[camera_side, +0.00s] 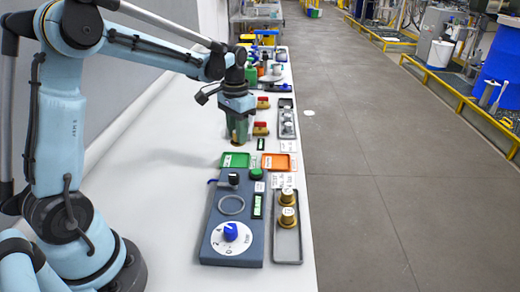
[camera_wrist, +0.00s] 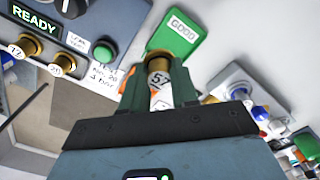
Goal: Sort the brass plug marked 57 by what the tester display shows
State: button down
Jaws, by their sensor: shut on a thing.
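My gripper (camera_side: 238,138) is shut on the brass plug marked 57 (camera_wrist: 160,78), which shows between the two green fingers in the wrist view. In the side view the plug is hard to make out. The gripper is beyond the green tray (camera_side: 234,160), which is labelled GOOD in the wrist view (camera_wrist: 181,36). The orange tray (camera_side: 279,162) lies to its right and is mostly hidden in the wrist view. The tester (camera_side: 212,215) stands in front of the trays. Its display (camera_wrist: 35,18) reads READY.
A grey tray (camera_side: 288,249) beside the tester holds two brass plugs (camera_side: 287,206), marked 12 and 20 in the wrist view. A green button (camera_wrist: 103,50) is on the tester. Red-handled valves (camera_side: 261,115) and another grey tray (camera_side: 286,120) stand right of the gripper. The bench's left side is clear.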

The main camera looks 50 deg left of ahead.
jog(key=shift+w+a+f, duration=0.1)
jog(key=shift+a+f, duration=0.3)
jog(key=shift+f, duration=0.75)
jog(key=shift+w+a+f, duration=0.1)
jog(key=shift+a+f, duration=0.35)
jog(key=shift+f, duration=0.75)
jog(key=shift+a+f, duration=0.4)
jog(key=shift+f, duration=0.75)
jog(key=shift+f, duration=0.45)
jog(key=c, duration=0.8)
grip_release()
jog(key=shift+o, duration=0.3)
jog(key=shift+o, duration=1.3)
jog(key=shift+r, duration=0.15)
